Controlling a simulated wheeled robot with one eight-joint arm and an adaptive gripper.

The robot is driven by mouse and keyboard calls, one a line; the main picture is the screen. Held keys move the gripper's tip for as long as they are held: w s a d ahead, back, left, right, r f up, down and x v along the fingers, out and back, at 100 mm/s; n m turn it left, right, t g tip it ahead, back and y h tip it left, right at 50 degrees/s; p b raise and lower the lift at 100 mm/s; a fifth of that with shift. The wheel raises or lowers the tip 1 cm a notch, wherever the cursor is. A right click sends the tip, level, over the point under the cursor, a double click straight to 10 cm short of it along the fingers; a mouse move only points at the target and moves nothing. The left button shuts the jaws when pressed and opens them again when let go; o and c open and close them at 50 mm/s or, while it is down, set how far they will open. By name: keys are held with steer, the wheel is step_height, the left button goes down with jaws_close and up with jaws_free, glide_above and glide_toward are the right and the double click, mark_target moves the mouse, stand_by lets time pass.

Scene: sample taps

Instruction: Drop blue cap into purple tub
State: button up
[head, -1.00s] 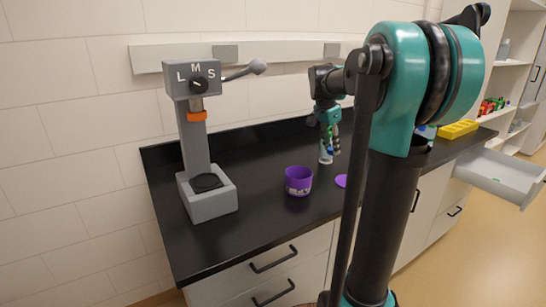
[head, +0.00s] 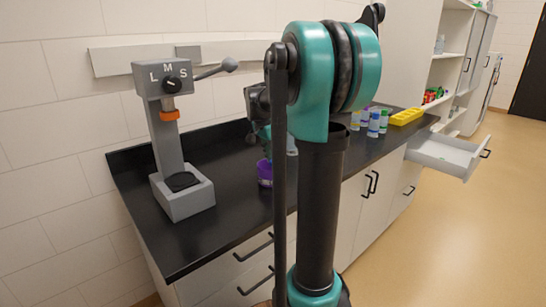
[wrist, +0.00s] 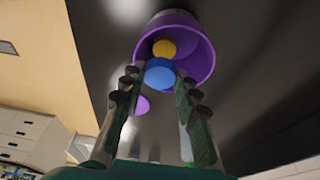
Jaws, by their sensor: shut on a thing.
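The purple tub (head: 265,173) stands on the black counter, partly hidden behind my arm in the head view. In the wrist view the tub (wrist: 204,55) opens towards me, with a round yellow piece (wrist: 164,47) inside. The blue cap (wrist: 159,79) sits between my fingertips, in front of the tub's mouth. My gripper (wrist: 158,84) is shut on the cap, just above the tub and overlapping its near rim in that view. In the head view my gripper is mostly hidden behind my arm.
A grey press (head: 182,187) stands left of the tub. Several small bottles (head: 374,124) and a yellow rack (head: 406,117) are to the right, above an open drawer (head: 445,154). A purple disc (wrist: 141,105) lies near the tub in the wrist view.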

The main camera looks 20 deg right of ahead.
steer(key=o, duration=0.8)
steer(key=shift+r, duration=0.1)
steer(key=v, duration=1.1)
steer(key=shift+r, duration=0.4)
steer(key=shift+s+a, duration=0.1)
steer(key=shift+s, duration=0.1)
